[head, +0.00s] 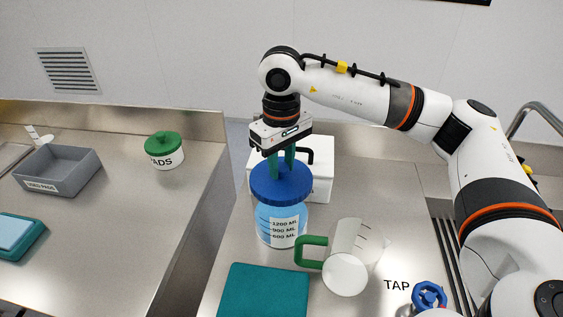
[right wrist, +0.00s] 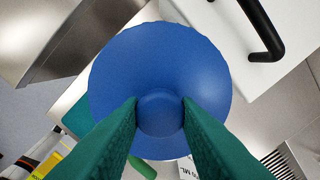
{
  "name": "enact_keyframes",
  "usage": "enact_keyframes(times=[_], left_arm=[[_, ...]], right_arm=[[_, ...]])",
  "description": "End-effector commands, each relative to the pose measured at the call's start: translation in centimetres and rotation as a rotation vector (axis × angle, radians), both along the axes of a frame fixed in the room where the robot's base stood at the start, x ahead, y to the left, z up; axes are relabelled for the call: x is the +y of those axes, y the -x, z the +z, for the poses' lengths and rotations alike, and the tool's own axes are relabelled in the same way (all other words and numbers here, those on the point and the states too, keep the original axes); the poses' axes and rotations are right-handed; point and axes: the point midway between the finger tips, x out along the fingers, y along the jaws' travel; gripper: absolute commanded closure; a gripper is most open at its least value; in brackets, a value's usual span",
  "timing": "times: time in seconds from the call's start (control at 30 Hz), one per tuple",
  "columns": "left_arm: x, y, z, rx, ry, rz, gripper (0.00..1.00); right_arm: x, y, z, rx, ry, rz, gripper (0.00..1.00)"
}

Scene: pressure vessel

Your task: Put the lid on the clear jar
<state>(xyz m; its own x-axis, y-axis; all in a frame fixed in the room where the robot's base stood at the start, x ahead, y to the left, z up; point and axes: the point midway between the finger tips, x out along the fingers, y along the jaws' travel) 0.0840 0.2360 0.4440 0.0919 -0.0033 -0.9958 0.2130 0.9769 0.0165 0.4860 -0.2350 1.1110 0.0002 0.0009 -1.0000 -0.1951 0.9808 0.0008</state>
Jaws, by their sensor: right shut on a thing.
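The blue lid (head: 281,183) sits level at the mouth of the clear jar (head: 262,222), covering it from above. I cannot tell whether it is fully seated or slightly above the rim. The jar stands upright on the steel counter, holds blue liquid and has a white label with ML marks. My right gripper (head: 282,164) points straight down, its green fingers shut on the lid's central knob. In the right wrist view the lid (right wrist: 160,70) fills the middle, with the knob between the fingertips (right wrist: 159,112); the jar is mostly hidden beneath. My left gripper is not in view.
A clear jug (head: 346,272) with a green handle (head: 311,241) stands close right of the jar. A white box (head: 322,175) with a black handle is behind it. A teal mat (head: 265,290) lies in front. A blue tap knob (head: 429,295) is at right front. A gap separates the left counter.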

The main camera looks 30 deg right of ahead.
Motion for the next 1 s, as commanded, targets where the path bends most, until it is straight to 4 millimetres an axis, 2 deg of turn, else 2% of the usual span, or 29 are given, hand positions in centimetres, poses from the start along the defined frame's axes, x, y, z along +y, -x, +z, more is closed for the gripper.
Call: enact_keyframes(times=[0.27, 0.3, 0.4, 0.63, 0.77, 1.0], left_arm=[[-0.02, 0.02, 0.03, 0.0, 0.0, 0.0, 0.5], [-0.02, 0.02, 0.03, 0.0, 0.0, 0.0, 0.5], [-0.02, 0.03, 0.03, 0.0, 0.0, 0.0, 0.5], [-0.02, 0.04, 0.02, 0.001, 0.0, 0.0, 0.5], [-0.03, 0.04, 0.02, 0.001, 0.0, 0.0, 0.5], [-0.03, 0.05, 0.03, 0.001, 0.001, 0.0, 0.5]], right_arm=[[0.0, 0.0, 0.04, 0.0, 0.0, 0.0, 0.93], [0.0, 0.0, 0.03, 0.0, 0.0, 0.0, 0.65], [0.0, 0.0, 0.03, 0.0, 0.0, 0.0, 0.48], [0.0, 0.0, 0.02, 0.0, 0.0, 0.0, 0.44], [0.0, 0.0, 0.02, 0.0, 0.0, 0.0, 0.24], [0.0, 0.0, 0.02, 0.0, 0.0, 0.0, 0.24]])
